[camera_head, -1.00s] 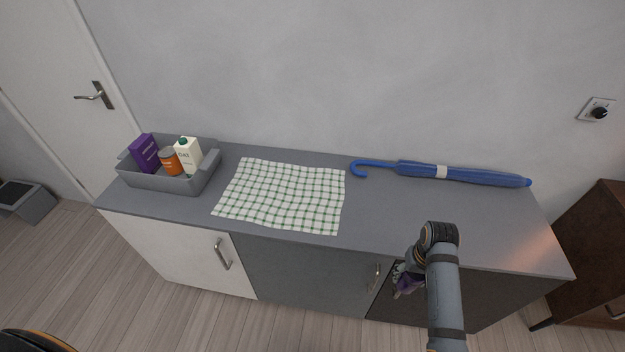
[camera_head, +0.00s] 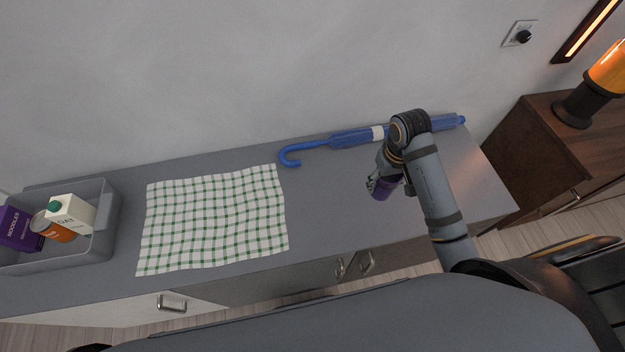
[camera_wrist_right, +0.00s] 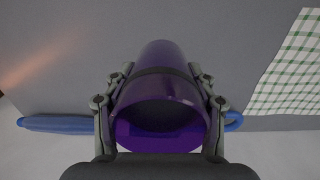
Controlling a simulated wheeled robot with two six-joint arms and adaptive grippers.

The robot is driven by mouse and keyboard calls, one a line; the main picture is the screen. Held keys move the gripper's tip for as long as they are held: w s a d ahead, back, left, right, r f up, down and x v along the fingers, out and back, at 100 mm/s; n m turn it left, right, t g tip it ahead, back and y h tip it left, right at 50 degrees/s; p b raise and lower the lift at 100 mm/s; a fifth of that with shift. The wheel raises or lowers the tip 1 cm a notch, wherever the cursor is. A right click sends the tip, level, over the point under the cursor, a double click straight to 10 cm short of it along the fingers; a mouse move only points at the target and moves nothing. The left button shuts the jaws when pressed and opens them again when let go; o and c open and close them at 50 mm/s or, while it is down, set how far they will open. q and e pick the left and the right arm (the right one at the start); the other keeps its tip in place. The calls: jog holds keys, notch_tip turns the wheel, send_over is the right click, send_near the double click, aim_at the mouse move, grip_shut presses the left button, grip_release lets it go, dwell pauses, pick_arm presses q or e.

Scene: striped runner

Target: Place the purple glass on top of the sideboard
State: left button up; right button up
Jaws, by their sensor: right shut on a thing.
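The purple glass (camera_wrist_right: 160,92) is between the fingers of my right gripper (camera_wrist_right: 160,100) in the right wrist view, with a finger on each side of it. In the head view the glass (camera_head: 384,188) shows small beneath my right gripper (camera_head: 377,182), partly hidden by it. The gripper is shut on the glass over the grey top of the sideboard (camera_head: 330,215), right of the checked cloth. I cannot tell whether the glass touches the top. My left gripper is not in view.
A green-checked cloth (camera_head: 215,220) lies on the sideboard. A blue umbrella (camera_head: 350,139) lies along the back. A grey bin (camera_head: 103,225) with a carton, a can and a box stands at the left. A brown cabinet (camera_head: 520,150) with an orange lamp (camera_head: 605,75) is at the right.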

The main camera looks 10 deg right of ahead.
jog(key=w+a+f, duration=0.1)
jog(key=w+a, duration=0.1)
jog(key=w+a+f+p, duration=0.1)
jog(key=w+a, duration=0.1)
jog(key=w+a+f+p, duration=0.1)
jog(key=w+a, duration=0.1)
jog(key=w, duration=0.1)
jog(key=shift+a+f, duration=0.25)
jog(key=shift+f, duration=0.1)
jog(key=shift+c, duration=0.2)
jog(key=f, duration=0.1)
jog(key=w+a+f, duration=0.1)
jog(key=f, duration=0.1)
jog(key=w+a+f, duration=0.1)
jog(key=f, duration=0.1)
jog(key=shift+w+a, duration=0.25)
jog(key=shift+w+a+f, duration=0.2)
jog(key=shift+w+f, duration=0.1)
jog(key=shift+f, duration=0.25)
notch_tip(320, 180, down, 3)
jog(key=shift+a+r, duration=0.1)
jog(key=shift+r, duration=0.1)
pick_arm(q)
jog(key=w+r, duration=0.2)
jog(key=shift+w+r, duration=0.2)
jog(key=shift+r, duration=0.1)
pick_arm(e)
jog(key=shift+f, duration=0.3)
